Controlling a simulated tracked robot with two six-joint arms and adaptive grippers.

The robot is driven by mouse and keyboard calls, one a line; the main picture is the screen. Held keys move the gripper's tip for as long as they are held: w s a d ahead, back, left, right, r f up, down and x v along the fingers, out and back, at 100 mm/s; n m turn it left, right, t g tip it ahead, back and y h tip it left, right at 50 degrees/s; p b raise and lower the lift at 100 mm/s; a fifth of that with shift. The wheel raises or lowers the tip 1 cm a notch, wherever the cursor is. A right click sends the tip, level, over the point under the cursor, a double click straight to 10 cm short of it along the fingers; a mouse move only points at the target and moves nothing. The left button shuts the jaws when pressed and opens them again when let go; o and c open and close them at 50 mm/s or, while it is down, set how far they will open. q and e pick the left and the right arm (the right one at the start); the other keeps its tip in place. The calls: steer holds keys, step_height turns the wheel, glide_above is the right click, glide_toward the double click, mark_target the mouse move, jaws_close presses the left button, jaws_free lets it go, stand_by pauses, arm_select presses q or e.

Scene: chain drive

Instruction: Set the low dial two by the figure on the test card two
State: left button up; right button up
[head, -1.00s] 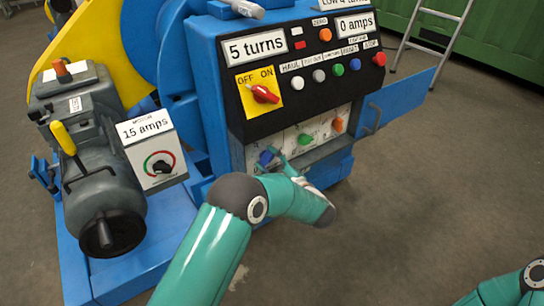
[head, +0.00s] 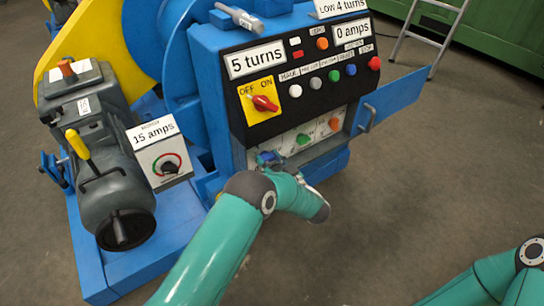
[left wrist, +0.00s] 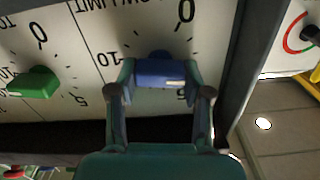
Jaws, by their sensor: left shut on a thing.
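The low dial is a blue knob (left wrist: 160,74) on a white panel marked LOW LIMIT, which appears upside down in the left wrist view. Its scale shows 0, 5 and 10, and a white mark sits on the knob's right part. My left gripper (left wrist: 158,88) is shut on the knob, one finger at each side. In the head view the gripper (head: 270,162) is small and partly hidden by my arm. The test card (head: 341,7) on top of the cabinet reads "LOW 4 turns"; its top is cut off. My right gripper is out of view.
A green dial (left wrist: 34,83) is beside the blue one, with an orange dial (head: 334,124) farther right. Above are a red OFF/ON switch (head: 264,103) and several buttons. An open blue door (head: 405,98) sticks out at right. A box marked 15 amps (head: 158,150) stands left.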

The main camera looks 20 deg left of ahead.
arm_select(q)
steer(key=m+p, duration=0.1)
steer(key=m, duration=0.2)
steer(key=shift+a, duration=0.2)
steer(key=shift+m+p, duration=0.5)
steer(key=shift+m, duration=0.9)
steer(key=o, duration=1.2)
steer(key=shift+w+d+f, duration=0.1)
steer(key=shift+d, duration=0.1)
